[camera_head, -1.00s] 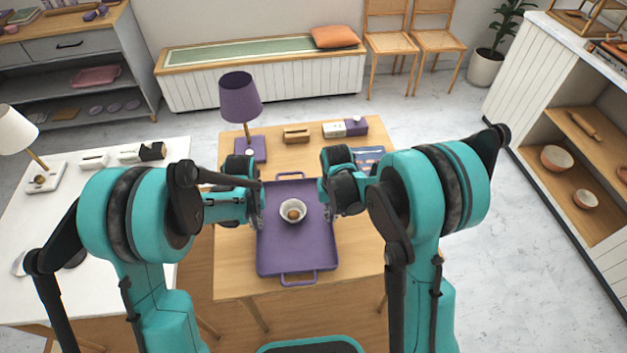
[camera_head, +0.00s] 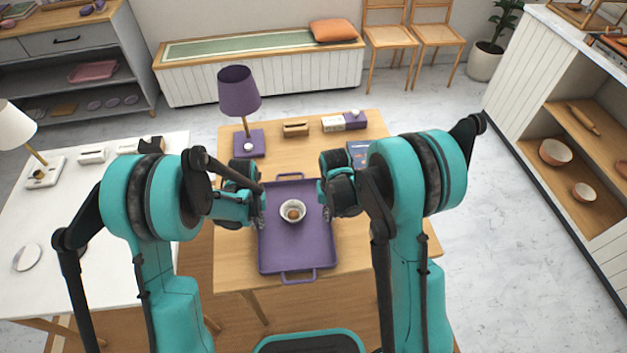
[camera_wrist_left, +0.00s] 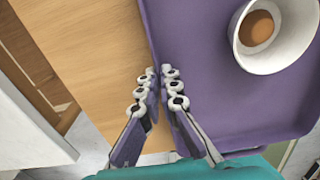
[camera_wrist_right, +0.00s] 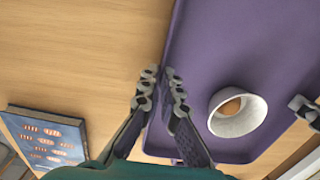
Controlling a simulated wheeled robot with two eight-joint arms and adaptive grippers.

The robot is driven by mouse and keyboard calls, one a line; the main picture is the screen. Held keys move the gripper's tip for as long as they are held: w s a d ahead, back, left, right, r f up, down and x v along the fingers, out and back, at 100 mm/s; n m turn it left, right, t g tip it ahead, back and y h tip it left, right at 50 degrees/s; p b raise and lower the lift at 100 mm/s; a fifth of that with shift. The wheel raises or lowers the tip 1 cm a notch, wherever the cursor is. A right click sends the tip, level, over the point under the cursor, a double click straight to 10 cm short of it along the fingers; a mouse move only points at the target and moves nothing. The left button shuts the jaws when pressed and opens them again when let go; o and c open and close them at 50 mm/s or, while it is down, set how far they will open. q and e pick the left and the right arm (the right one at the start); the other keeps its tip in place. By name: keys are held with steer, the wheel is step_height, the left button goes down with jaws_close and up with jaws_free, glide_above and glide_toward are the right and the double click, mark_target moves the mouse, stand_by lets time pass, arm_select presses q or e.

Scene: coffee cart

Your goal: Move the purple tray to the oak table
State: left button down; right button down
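The purple tray (camera_head: 280,255) is on or just above the oak-coloured table (camera_head: 235,270), near its front edge. I cannot tell whether it touches the wood. A white cup (camera_head: 292,219) with brown contents stands in it. My left gripper (camera_head: 259,212) has its fingers closed around the tray's left rim; they also show in the left wrist view (camera_wrist_left: 163,88). My right gripper (camera_head: 325,198) is closed on the right rim, as the right wrist view shows (camera_wrist_right: 160,88).
A purple lamp (camera_head: 238,92), a wooden holder (camera_head: 296,129) and small boxes (camera_head: 334,124) stand at the table's back. A white table (camera_head: 30,225) is at the left. Open floor (camera_head: 500,280) lies right.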

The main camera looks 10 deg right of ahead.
arm_select(q)
steer(key=c, duration=2.2)
jaws_free()
steer(key=shift+f, duration=0.25)
arm_select(e)
steer(key=c, duration=2.2)
jaws_free()
steer(key=shift+f, duration=0.25)
arm_select(q)
steer(key=o, duration=0.5)
arm_select(e)
steer(key=o, duration=0.5)
steer(key=shift+r, duration=0.1)
steer(key=shift+r, duration=0.2)
arm_select(q)
step_height(320, 180, up, 12)
arm_select(e)
step_height(320, 180, up, 12)
steer(key=shift+f, duration=0.2)
